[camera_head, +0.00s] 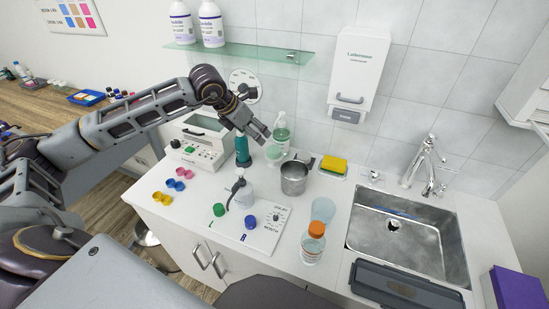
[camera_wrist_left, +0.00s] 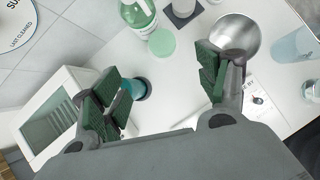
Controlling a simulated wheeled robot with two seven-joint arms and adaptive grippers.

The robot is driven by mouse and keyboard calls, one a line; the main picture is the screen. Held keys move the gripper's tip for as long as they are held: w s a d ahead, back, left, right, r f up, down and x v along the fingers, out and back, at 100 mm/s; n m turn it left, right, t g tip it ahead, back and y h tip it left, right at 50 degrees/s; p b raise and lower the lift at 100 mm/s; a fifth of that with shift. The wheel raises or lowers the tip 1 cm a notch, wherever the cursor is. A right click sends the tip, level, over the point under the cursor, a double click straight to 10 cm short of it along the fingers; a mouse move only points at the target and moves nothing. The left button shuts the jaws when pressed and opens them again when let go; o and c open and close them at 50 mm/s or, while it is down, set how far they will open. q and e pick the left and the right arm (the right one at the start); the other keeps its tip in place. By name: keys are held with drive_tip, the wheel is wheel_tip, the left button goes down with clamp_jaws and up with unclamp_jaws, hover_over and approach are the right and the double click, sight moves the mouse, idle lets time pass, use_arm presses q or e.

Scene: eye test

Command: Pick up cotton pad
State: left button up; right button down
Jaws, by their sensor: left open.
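I cannot make out a cotton pad for sure. A pale green round thing (camera_head: 273,154), maybe a jar or its lid, stands on the white counter near the wall; it also shows in the left wrist view (camera_wrist_left: 162,43). My left gripper (camera_head: 260,134) is above the counter near it, beside a teal bottle (camera_head: 242,152). The teal bottle (camera_wrist_left: 139,88) is partly hidden behind one finger. My right gripper is not in view.
A green-labelled bottle (camera_head: 281,132), a metal cup (camera_head: 294,178) and a yellow sponge (camera_head: 333,165) stand close by. A white device (camera_head: 196,143) is at left.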

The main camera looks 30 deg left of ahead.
use_arm(q)
drive_tip(key=shift+f+b, duration=0.3)
drive_tip(key=shift+f, duration=0.2)
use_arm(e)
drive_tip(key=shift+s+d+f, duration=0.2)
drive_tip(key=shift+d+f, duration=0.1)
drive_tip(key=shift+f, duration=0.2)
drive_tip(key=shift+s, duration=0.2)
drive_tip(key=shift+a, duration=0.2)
use_arm(q)
approach(271, 150)
drive_tip(key=x, duration=0.3)
drive_tip(key=shift+w+d+f+p, duration=0.15)
drive_tip(key=shift+w+f+p, duration=0.25)
drive_tip(key=shift+f, duration=0.25)
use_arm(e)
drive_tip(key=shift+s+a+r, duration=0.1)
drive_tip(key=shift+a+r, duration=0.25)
use_arm(q)
drive_tip(key=shift+d+f, duration=0.1)
